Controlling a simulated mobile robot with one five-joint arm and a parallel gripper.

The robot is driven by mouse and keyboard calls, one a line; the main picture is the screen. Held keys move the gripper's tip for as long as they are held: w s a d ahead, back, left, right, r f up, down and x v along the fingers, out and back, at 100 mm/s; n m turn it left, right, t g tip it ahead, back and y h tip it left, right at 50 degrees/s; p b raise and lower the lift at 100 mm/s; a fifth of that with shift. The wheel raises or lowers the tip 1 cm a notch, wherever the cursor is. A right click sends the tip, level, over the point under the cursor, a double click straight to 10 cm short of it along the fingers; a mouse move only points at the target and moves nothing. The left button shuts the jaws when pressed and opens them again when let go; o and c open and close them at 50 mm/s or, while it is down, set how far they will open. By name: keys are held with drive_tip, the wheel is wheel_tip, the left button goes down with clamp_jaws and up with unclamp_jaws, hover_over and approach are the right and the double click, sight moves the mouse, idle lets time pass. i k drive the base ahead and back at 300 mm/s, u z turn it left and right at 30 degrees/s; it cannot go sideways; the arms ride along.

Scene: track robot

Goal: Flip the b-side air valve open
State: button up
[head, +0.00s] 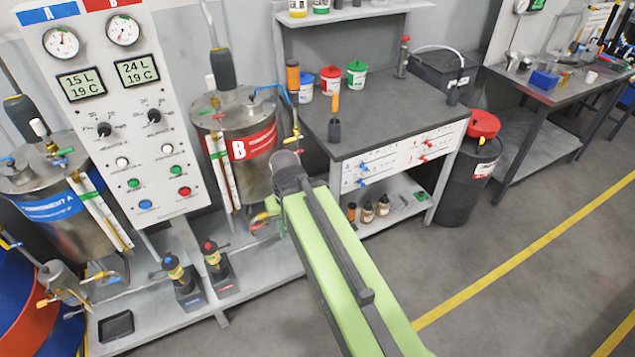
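The B tank (235,150) is a steel drum with a red band marked B, standing left of centre behind my arm. On its lid are a small fitting with red and green parts (211,113) and a blue fitting with a hose (262,89). A brass valve (292,139) is on the pipe at its right side, and red-handled fittings (262,219) sit low by its base. I cannot tell which is the air valve or whether it is open.
The panel (120,110) with A and B gauges stands left of the tank. The A tank (60,215) is farther left. A workbench (385,120) with tubs and tools stands to the right, beside a black drum (468,185). The floor (540,270) at right is clear.

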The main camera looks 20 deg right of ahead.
sight(294, 138)
drive_tip(key=u, duration=0.15)
drive_tip(key=k, duration=0.15)
drive_tip(key=z, duration=0.4)
drive_tip(key=i, duration=1)
drive_tip(key=z, duration=0.15)
drive_tip(key=k, duration=0.5)
drive_tip(key=u, duration=0.9)
drive_tip(key=i, duration=0.4)
drive_tip(key=u, duration=0.35)
